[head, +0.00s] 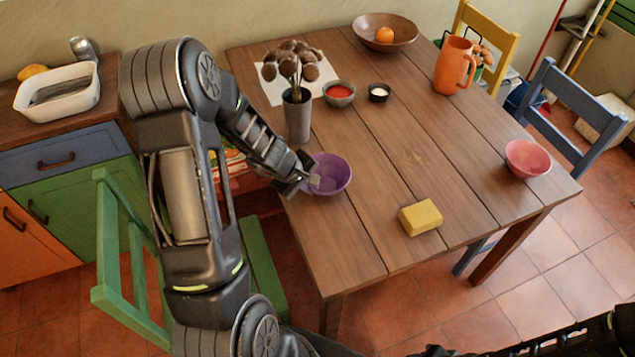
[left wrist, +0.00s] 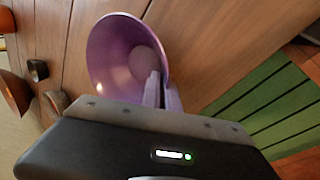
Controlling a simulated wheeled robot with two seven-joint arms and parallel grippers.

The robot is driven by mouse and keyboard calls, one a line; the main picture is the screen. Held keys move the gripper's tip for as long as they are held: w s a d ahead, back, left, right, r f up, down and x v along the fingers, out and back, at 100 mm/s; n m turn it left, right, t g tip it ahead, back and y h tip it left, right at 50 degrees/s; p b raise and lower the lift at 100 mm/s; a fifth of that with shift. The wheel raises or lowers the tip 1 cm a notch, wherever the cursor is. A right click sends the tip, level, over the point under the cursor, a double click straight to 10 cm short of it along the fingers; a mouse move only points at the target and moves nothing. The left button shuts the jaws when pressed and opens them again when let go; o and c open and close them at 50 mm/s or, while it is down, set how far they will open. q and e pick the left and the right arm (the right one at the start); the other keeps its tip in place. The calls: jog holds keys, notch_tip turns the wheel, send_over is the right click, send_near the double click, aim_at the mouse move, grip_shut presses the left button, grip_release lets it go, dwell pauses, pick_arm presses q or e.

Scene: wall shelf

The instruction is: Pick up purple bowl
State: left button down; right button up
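The purple bowl (head: 331,174) is upright at the left edge of the wooden table. It also shows in the left wrist view (left wrist: 112,52). My left gripper (head: 311,181) is at the bowl's left rim, with one finger inside the bowl and the other outside. In the left wrist view the fingers (left wrist: 162,92) are close together with the rim between them, so the gripper looks shut on the rim. Whether the bowl is clear of the table cannot be told. Part of my right arm shows at the bottom right; its fingers cannot be made out.
A grey vase (head: 297,117) stands just behind the bowl. A red-filled bowl (head: 339,95) and a small dark cup (head: 379,93) are farther back. A yellow block (head: 420,218) lies in front, and a pink bowl (head: 528,158) is at the right. The table's middle is clear.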

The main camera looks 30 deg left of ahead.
pick_arm(q)
notch_tip(320, 180, up, 10)
jog(key=p, duration=0.5)
dwell(0.4)
